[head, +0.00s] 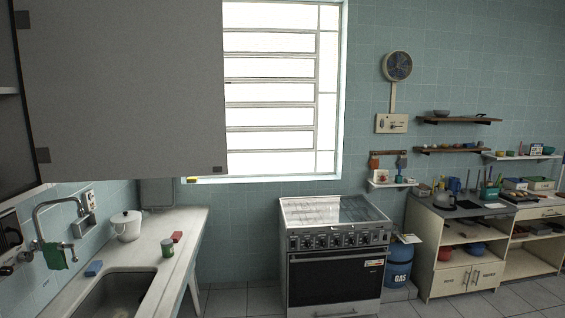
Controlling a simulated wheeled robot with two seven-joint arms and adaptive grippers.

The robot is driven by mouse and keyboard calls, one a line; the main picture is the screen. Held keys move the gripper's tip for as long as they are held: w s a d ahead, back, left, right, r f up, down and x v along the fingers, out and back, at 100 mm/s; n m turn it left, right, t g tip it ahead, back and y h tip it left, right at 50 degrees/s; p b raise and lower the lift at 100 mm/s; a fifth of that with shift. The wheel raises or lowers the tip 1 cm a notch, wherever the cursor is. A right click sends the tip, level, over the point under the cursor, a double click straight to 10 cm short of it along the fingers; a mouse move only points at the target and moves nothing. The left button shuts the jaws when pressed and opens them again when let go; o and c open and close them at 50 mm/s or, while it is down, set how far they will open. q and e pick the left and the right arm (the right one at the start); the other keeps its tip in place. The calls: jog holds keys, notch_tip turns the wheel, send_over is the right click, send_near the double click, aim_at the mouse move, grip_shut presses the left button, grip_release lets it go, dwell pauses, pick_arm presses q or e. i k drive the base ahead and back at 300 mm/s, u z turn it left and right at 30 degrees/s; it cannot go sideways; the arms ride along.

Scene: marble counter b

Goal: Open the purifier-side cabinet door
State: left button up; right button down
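A large grey cabinet door (125,90) fills the upper left of the head view. It stands swung out from a wall cabinet (10,130), with hinges along its left edge and a small dark fitting at its lower right corner. Part of the cabinet's dark inside and a shelf edge show at the far left. A white wall-mounted unit (88,203), which may be the purifier, is below the door beside the tap. Neither of my grippers is in view.
A stove (335,262) stands by the back wall. Some tiled floor shows between counter and stove.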

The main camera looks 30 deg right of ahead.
aim_at(114, 89)
jog(key=z, duration=1.4)
jog(key=i, duration=3.55)
jog(key=u, duration=3.3)
